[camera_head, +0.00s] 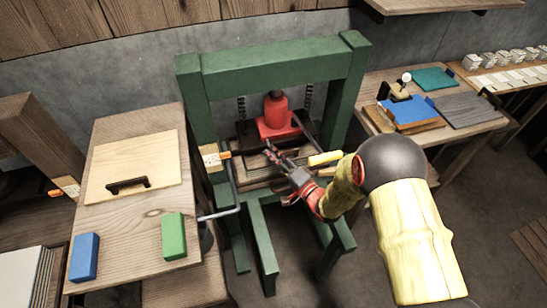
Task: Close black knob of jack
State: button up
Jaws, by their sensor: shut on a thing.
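The red jack (275,118) stands upright inside the green press frame (270,66), on a dark crossbeam. My gripper (271,151) reaches in from the lower right, with its fingertips low at the front of the jack's base. The black knob itself cannot be made out; it is small and hidden at the fingertips. My gripper appears shut on it there. My yellow forearm covers the right front of the press.
A wooden table (139,222) with a handled board, a blue block (84,257) and a green block (174,236) stands at the left. A bent grey rod (232,190) is beside the press. A right-hand table holds boards and a stamp (401,87).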

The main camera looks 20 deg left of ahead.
jog(key=shift+m, duration=0.3)
dwell(0.4)
jog(key=o, duration=1.2)
jog(key=shift+d, duration=0.1)
jog(key=v, duration=1.2)
jog(key=shift+f, duration=0.15)
